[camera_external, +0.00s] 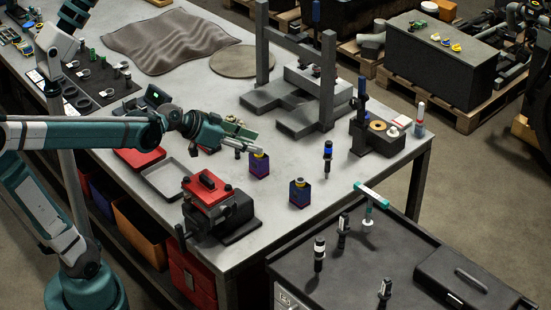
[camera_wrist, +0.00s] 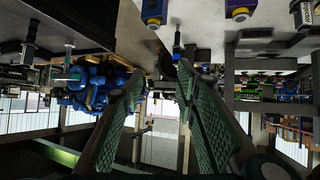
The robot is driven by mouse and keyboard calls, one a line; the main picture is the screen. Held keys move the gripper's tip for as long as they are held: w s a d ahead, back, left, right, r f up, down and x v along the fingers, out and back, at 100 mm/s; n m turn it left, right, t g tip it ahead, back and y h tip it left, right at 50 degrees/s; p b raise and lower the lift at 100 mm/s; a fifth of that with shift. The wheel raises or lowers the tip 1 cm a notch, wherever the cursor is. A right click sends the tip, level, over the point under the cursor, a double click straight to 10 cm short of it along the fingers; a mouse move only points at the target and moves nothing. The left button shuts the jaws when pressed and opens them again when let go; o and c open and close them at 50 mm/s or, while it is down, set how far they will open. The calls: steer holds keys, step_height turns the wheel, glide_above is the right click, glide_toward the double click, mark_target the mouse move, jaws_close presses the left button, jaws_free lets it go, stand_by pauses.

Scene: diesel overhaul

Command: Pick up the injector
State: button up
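My gripper (camera_external: 250,148) reaches level over the grey table, with its fingertips above and beside a purple container with a yellow top (camera_external: 259,165). In the wrist view my gripper (camera_wrist: 161,75) has its two green ridged fingers apart, with nothing held between them. A slim black and blue upright part (camera_external: 327,157), which looks like an injector, stands on the table to the right of my gripper, apart from it. In the wrist view the blue and black part (camera_wrist: 178,43) is beyond the fingertips. Similar black and white parts (camera_external: 319,254) stand on the dark cabinet.
A second purple container (camera_external: 299,193) stands nearer the table corner. A red and black device (camera_external: 208,193) and an empty grey tray (camera_external: 166,181) are below my arm. A grey metal stand (camera_external: 270,98) and a black fixture (camera_external: 376,135) are farther back.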

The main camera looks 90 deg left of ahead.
steer(key=s+a+n+y, duration=0.15)
steer(key=s+a, duration=0.25)
steer(key=a, duration=0.4)
steer(key=s+a+f+n+y+b, duration=0.1)
steer(key=s+a+y, duration=0.1)
steer(key=s+a, duration=0.4)
steer(key=s+a+n+y, duration=0.1)
steer(key=s+a, duration=0.2)
steer(key=a, duration=0.6)
step_height(320, 180, down, 10)
steer(key=shift+f+g, duration=0.25)
steer(key=shift+g, duration=0.05)
steer(key=shift+w, duration=0.1)
steer(key=shift+b+x, duration=0.55)
steer(key=shift+x, duration=0.7)
steer(key=shift+w+a+f, duration=0.1)
steer(key=shift+a, duration=0.05)
steer(key=shift+b+x, duration=1.05)
steer(key=shift+x, duration=1.35)
steer(key=shift+w, duration=0.1)
